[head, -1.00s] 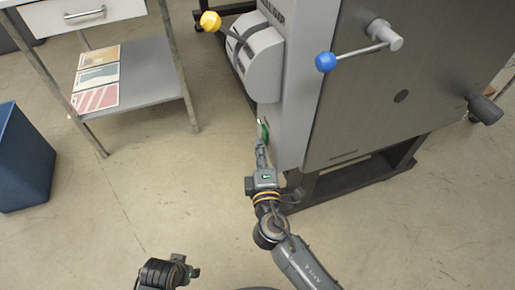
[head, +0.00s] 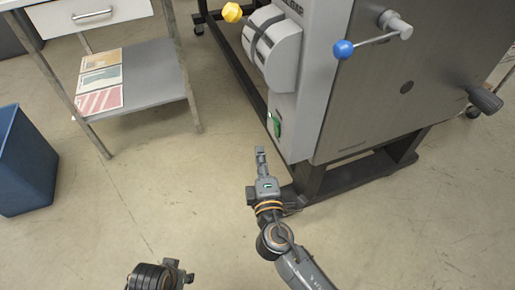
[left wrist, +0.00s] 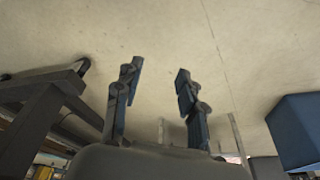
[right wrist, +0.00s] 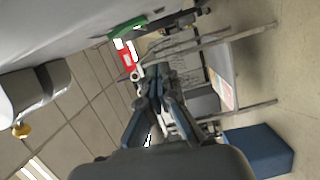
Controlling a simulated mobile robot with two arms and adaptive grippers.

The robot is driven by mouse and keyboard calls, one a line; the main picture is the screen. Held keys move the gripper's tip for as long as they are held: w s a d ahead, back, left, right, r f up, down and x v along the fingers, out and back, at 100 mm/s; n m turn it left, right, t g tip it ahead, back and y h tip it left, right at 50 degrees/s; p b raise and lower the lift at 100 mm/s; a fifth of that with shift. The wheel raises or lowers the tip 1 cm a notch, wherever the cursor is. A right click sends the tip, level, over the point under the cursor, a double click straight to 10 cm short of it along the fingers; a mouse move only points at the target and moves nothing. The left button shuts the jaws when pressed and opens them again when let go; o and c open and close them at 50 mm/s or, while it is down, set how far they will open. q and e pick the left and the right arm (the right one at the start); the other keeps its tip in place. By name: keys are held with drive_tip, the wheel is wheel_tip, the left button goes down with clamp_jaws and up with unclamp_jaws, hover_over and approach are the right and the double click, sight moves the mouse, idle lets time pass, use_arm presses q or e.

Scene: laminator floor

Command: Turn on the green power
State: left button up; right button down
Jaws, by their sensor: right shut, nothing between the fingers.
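The green power switch (head: 277,124) sits low on the grey front face of the laminator (head: 310,80). It also shows in the right wrist view (right wrist: 127,27), at the upper left of the fingers. My right gripper (head: 260,150) is shut and empty, a little below and left of the switch in the head view and apart from it. It shows in the right wrist view (right wrist: 155,72) with its fingertips together. My left gripper shows in the left wrist view (left wrist: 158,68) with its fingers spread and nothing between them. In the head view, part of my left arm is at the bottom.
The laminator has a blue-knobbed lever (head: 343,49), a yellow knob (head: 232,12) and a dark base frame (head: 365,180). A metal table (head: 160,97) with printed sheets (head: 101,80) on its shelf stands at left. A blue bin (head: 25,165) is at far left. Floor between is clear.

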use_arm(q)
drive_tip(key=r, duration=0.3)
drive_tip(key=shift+w+d+r+b, duration=0.1)
drive_tip(key=shift+w+r+b, duration=0.15)
drive_tip(key=shift+b, duration=0.15)
use_arm(e)
drive_tip(key=s, duration=0.6)
drive_tip(key=shift+s+d, duration=0.2)
drive_tip(key=shift+s, duration=0.15)
drive_tip(key=shift+f, duration=0.1)
